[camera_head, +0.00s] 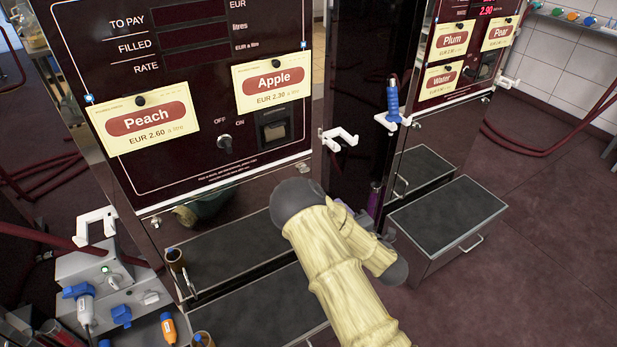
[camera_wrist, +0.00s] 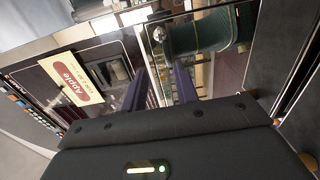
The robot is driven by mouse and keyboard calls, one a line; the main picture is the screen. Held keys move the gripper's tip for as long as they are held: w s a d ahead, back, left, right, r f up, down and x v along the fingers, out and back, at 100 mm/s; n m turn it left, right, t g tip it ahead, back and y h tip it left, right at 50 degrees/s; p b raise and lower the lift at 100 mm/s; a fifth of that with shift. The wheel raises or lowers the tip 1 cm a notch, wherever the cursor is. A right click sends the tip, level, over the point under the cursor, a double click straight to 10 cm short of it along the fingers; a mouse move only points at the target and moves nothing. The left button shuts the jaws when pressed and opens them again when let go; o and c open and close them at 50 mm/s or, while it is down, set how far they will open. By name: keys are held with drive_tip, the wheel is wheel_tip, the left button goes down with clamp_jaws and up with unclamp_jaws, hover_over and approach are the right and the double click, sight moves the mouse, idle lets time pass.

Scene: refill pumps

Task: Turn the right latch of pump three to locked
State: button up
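No pump number is legible. The near pump (camera_head: 215,165) carries Peach and Apple cards; a small silver latch-like fitting (camera_head: 156,222) shows low on its left. My arm covers part of its lower right. Another pump (camera_head: 470,40), with Plum, Pear and Water cards, has a small silver fitting (camera_head: 416,125) at its lower left. In the wrist view, a round silver fitting (camera_wrist: 159,34) sits on the near pump's shiny lower panel, beyond my fingers. My gripper (camera_wrist: 160,85) has its two purple fingers apart with nothing between them; in the head view it is mostly hidden behind my arm.
White nozzle hooks (camera_head: 340,138) stick out from the pump's side. A blue nozzle (camera_head: 393,98) hangs to the right. Dark-topped boxes (camera_head: 447,215) stand low in front of the pumps. A grey unit (camera_head: 100,275) with nozzles is at left.

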drive_tip(key=b+x, duration=0.1)
drive_tip(key=x, duration=1.6)
drive_tip(key=shift+w+a, duration=0.1)
clamp_jaws()
